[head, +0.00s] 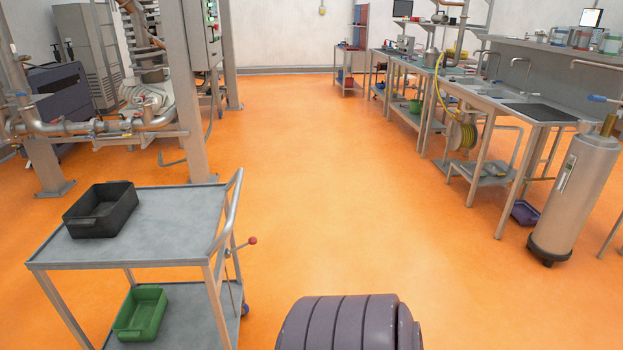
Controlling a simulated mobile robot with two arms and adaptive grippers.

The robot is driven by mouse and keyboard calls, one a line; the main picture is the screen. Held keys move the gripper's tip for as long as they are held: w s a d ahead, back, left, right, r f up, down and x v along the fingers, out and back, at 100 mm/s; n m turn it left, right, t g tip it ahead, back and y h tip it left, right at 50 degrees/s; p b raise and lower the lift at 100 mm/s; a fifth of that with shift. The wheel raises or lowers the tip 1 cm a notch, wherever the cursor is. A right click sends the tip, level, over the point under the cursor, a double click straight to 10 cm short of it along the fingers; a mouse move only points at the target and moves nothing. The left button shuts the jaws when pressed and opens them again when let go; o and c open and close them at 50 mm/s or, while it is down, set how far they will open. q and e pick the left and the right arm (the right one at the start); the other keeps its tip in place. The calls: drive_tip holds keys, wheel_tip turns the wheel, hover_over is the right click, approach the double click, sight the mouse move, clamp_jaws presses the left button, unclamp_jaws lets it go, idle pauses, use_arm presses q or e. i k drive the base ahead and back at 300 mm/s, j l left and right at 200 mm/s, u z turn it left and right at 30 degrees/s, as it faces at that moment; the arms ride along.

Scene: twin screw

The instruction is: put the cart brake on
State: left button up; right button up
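A grey two-shelf cart (165,222) stands at the lower left, with a bent tube handle (230,212) on its right side. A lever with a red ball knob (253,240) sticks out to the right below the handle and looks like the brake lever. Whether the brake is on cannot be told. Neither of my grippers is in view.
A black bin (101,210) sits on the cart's top shelf and a green bin (140,313) on the lower one. Clear orange floor (330,200) lies right of the cart. A grey cylinder (577,195) and benches (490,95) stand at the right, pipework (150,90) at the left.

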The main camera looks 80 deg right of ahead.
sight(252, 240)
drive_tip(key=z, duration=2.05)
